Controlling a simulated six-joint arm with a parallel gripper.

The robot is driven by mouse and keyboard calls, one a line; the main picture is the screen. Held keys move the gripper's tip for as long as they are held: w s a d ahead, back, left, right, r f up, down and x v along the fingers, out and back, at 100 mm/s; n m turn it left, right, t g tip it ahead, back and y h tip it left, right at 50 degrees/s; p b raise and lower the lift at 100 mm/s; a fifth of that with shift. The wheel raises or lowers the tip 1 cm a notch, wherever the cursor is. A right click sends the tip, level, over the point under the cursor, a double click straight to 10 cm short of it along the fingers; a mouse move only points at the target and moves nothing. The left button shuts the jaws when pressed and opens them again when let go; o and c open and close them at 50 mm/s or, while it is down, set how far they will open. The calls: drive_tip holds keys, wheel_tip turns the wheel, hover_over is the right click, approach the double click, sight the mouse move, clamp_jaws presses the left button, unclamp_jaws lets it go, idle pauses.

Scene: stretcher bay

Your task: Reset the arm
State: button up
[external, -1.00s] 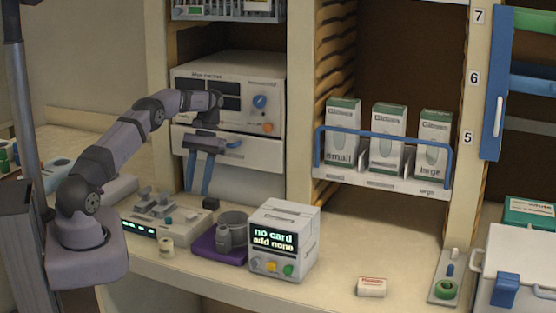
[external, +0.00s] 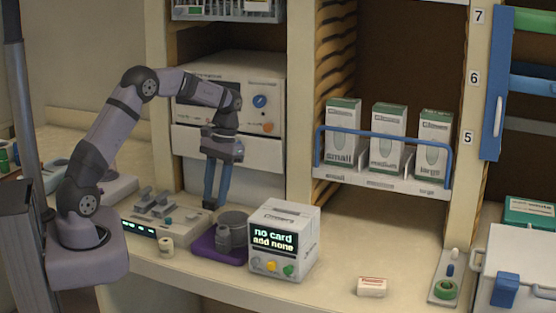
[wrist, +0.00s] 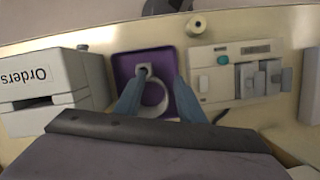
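My gripper (external: 216,188) points down over the counter, above and just behind the purple tray (external: 205,246). Its two blue fingers are apart with nothing between them. In the wrist view the open fingers (wrist: 160,95) frame the purple tray (wrist: 120,62), which carries a grey round cup or ring-shaped item (wrist: 155,97). My arm is bent, with its elbow raised.
A control panel (external: 165,212) and a small roll (external: 166,246) are to the left. Behind are a white instrument (external: 230,80) and a shelf of glove boxes (external: 387,135).

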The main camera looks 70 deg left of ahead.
drive_tip(key=s+d+f+m+t+y, duration=0.1)
drive_tip(key=s+d+m, duration=0.4)
drive_tip(key=s+d, duration=1)
drive_tip(key=d+f+t, duration=0.1)
drive_tip(key=d+f, duration=0.1)
drive_tip(key=d, duration=0.1)
drive_tip(key=shift+s+d+m+t+y, duration=0.25)
drive_tip(key=shift+d+m+t+y, duration=0.05)
drive_tip(key=shift+d+m+t, duration=0.1)
drive_tip(key=shift+f, duration=0.1)
